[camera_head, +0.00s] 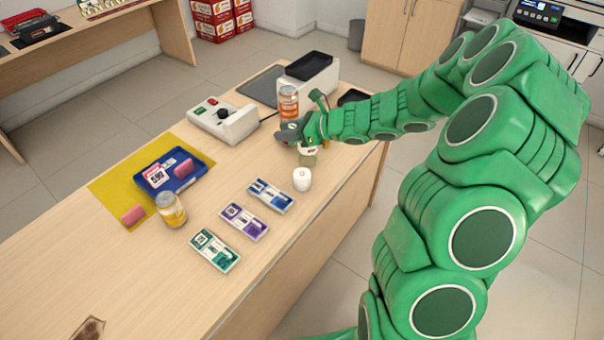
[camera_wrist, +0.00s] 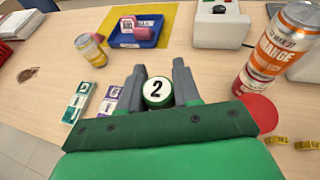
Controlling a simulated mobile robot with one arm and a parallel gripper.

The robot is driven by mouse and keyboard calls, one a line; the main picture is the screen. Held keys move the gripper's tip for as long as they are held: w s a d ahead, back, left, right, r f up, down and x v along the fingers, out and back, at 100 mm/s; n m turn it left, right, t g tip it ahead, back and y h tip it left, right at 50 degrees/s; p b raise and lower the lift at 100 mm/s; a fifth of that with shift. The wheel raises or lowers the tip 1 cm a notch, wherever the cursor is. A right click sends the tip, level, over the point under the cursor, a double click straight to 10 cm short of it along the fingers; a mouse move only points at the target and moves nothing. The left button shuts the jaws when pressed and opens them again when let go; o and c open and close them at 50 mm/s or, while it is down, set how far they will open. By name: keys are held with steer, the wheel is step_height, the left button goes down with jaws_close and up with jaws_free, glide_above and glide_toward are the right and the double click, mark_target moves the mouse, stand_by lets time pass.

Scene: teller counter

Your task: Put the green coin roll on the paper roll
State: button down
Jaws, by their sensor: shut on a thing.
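My gripper (camera_wrist: 158,78) is shut on the green coin roll (camera_wrist: 157,93), whose round end shows a black 2 on white between the fingers. In the head view my gripper (camera_head: 306,144) points down over the counter, and part of the green roll (camera_head: 309,160) shows below it. The white paper roll (camera_head: 302,180) stands upright on the counter near its front edge. The held roll appears just behind and above it, apart from it as far as I can tell. I cannot make out the paper roll in the wrist view.
An orange can (camera_head: 288,104) stands close behind my gripper. A grey device (camera_head: 224,120) is to the left. Banknote bundles (camera_head: 270,196) lie left of the paper roll. A yellow can (camera_head: 171,211) and a blue tray (camera_head: 204,161) are further left. The counter's front left is mostly clear.

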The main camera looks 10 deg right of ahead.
steer(key=d, duration=0.3)
glide_above(297, 172)
step_height(297, 172, down, 4)
steer(key=shift+t, duration=0.3)
steer(key=shift+f, duration=4.55)
steer(key=shift+f, duration=0.1)
steer(key=c, duration=0.8)
jaws_free()
